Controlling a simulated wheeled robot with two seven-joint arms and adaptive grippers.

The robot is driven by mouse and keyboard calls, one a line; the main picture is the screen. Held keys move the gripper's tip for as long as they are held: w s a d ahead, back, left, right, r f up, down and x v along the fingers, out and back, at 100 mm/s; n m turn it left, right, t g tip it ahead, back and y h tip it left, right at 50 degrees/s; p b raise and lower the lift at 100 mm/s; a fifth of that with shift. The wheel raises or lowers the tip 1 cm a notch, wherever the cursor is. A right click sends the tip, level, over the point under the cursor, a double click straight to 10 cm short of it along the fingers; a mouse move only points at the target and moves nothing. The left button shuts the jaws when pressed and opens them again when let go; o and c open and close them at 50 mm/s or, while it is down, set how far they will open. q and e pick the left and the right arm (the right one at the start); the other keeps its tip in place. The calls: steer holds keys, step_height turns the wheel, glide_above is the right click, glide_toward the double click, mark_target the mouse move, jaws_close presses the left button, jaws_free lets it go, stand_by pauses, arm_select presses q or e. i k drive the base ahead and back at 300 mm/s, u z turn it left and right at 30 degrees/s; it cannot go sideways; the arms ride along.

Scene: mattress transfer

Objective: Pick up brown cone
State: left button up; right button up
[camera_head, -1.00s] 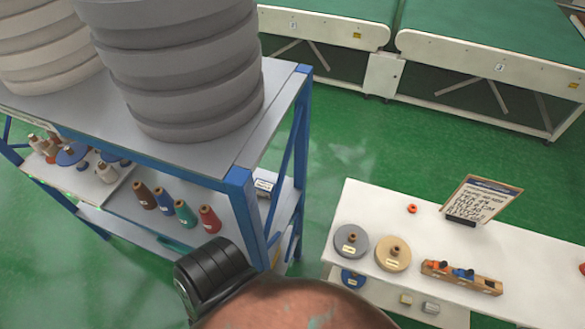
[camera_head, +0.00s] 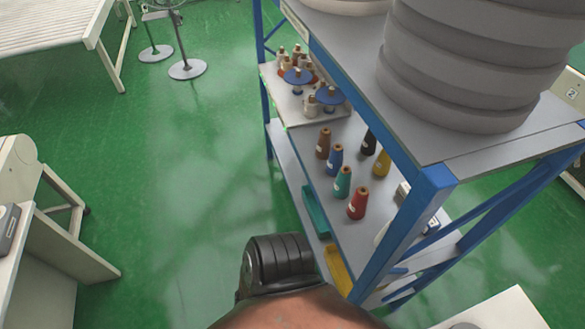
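The brown cone (camera_head: 323,143) stands upright on the middle shelf of the blue-framed rack, at the far end of a row with a blue cone (camera_head: 334,160), a green cone (camera_head: 343,182) and a red cone (camera_head: 357,204). A black cone (camera_head: 369,143) and a yellow cone (camera_head: 382,163) stand behind that row. A dark rounded part, likely mine, shows at the bottom middle. Neither gripper is in view.
The rack's top (camera_head: 440,140) bears large grey stacked rolls (camera_head: 460,85) and overhangs the cones' shelf. A blue post (camera_head: 405,230) stands at its near corner. Green floor (camera_head: 190,170) is clear to the left. White tables (camera_head: 60,250) stand at the left edge.

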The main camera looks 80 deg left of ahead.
mark_target(324, 145)
steer(key=u, duration=2.2)
